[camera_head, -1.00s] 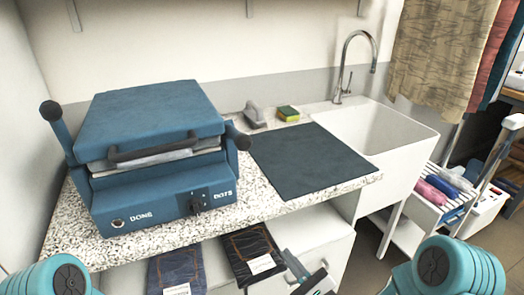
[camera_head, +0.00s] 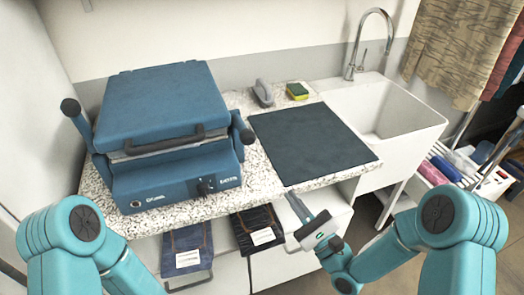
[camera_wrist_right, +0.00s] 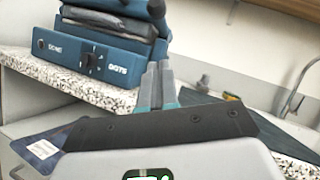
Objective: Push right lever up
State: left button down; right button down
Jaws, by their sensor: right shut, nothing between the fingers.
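A blue press (camera_head: 165,125) stands on the speckled counter, its lid lying flat over the base, with a black handle at the front. The right lever (camera_head: 238,130) is a blue arm with a black knob at the press's right side, leaning toward me. The left lever (camera_head: 76,117) is at its other side. My right gripper (camera_head: 294,203) is shut and empty, in front of the counter edge, below and right of the right lever and apart from it. Its fingers (camera_wrist_right: 158,80) point toward the press in the wrist view. My left gripper is out of view; only that arm shows.
A dark mat (camera_head: 312,145) lies right of the press. A grey-handled tool (camera_head: 263,93) and a sponge (camera_head: 297,91) sit behind it. The sink (camera_head: 385,115) is at the right. Folded jeans (camera_head: 187,247) and black trousers (camera_head: 258,230) are below the counter's front.

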jog(key=s+r+p+x, duration=0.1)
jog(key=p+x, duration=0.3)
jog(key=x, duration=0.9)
jog(key=shift+s+r, duration=0.35)
jog(key=shift+r, duration=0.3)
jog(key=shift+a, duration=0.15)
jog(key=shift+s+r, duration=0.1)
jog(key=shift+a+p, duration=0.1)
jog(key=shift+p, duration=0.25)
